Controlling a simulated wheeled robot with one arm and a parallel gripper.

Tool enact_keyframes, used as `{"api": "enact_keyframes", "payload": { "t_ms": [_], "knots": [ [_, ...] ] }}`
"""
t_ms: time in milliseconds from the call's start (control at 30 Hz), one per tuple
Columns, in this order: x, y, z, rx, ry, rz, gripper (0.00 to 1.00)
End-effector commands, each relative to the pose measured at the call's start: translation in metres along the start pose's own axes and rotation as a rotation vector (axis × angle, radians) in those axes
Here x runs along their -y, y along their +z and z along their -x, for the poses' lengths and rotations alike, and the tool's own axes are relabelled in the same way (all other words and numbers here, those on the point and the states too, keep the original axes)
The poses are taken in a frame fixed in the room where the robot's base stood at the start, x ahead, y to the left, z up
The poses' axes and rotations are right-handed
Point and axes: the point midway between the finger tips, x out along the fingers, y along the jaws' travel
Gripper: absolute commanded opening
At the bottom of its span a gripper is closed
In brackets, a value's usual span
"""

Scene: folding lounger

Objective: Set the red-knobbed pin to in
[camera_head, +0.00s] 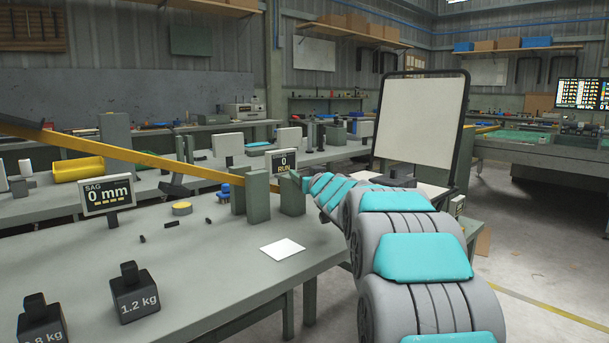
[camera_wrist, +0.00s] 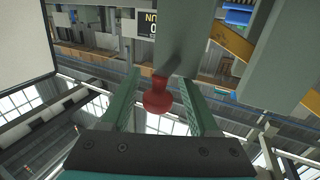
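The red-knobbed pin (camera_wrist: 158,96) sticks out of a grey-green block (camera_wrist: 187,38) in the wrist view. Its round red knob and a short length of neck show; the rest is hidden by the block. My gripper (camera_wrist: 160,80) is open, with one green finger on each side of the knob and a visible gap on both sides. In the head view my arm (camera_head: 413,257) reaches to the grey-green upright blocks (camera_head: 291,193) on the bench; the pin and my fingers are hidden there.
A yellow bar (camera_head: 150,157) runs to the blocks. A "SAG 0 mm" display (camera_head: 107,195), a small "0" display (camera_head: 281,160), dark weights (camera_head: 134,293) and a white card (camera_head: 282,249) stand or lie on the grey bench (camera_head: 200,280). A framed white board (camera_head: 421,118) stands behind.

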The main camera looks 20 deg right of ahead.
Motion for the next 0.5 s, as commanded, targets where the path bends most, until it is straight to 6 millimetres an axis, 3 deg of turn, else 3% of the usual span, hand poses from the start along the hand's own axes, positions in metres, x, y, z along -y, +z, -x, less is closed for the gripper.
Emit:
{"api": "enact_keyframes", "payload": {
  "t_ms": [267, 500],
  "knots": [
    [0.000, -0.001, 0.003, -0.001, 0.001, 0.000, 0.61],
    [0.000, 0.001, 0.028, 0.000, 0.001, -0.003, 0.61]
  ]
}}
